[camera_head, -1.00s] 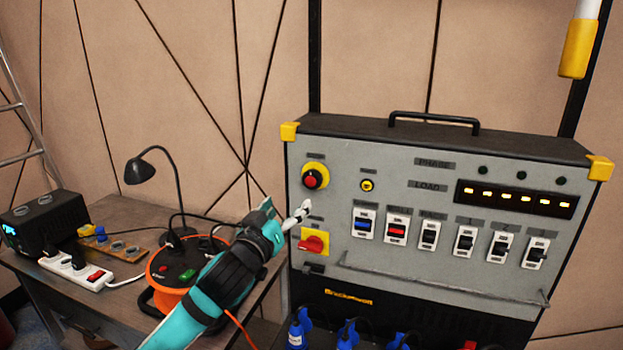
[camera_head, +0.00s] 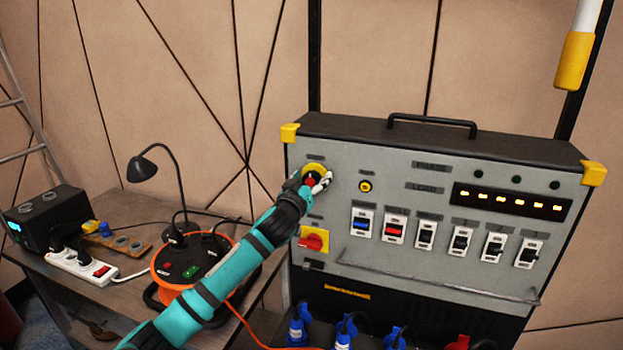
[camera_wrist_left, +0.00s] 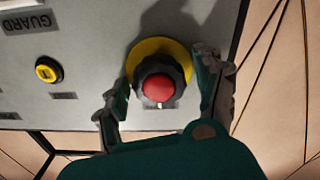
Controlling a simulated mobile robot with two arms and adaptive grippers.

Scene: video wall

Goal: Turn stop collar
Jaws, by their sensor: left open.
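The stop collar is a dark ring (camera_wrist_left: 147,75) around a red button (camera_wrist_left: 160,88), set on a yellow disc (camera_wrist_left: 160,47) on the grey panel. In the head view the yellow disc (camera_head: 314,168) shows at the panel's upper left, with the red button (camera_head: 311,180) partly hidden by my gripper. My left gripper (camera_head: 318,182) is at the collar. In the left wrist view its open fingers (camera_wrist_left: 163,90) stand on either side of the collar, with a gap visible on the left side. Contact on the right side is hard to tell. My right gripper is out of view.
Below the collar is a red rotary switch (camera_head: 314,240) on a yellow plate. A small yellow button (camera_head: 365,186) sits to the right, above several rocker switches (camera_head: 394,229). A handrail (camera_head: 430,275) crosses the panel lower down. An orange cable reel (camera_head: 190,262) stands on the table at left.

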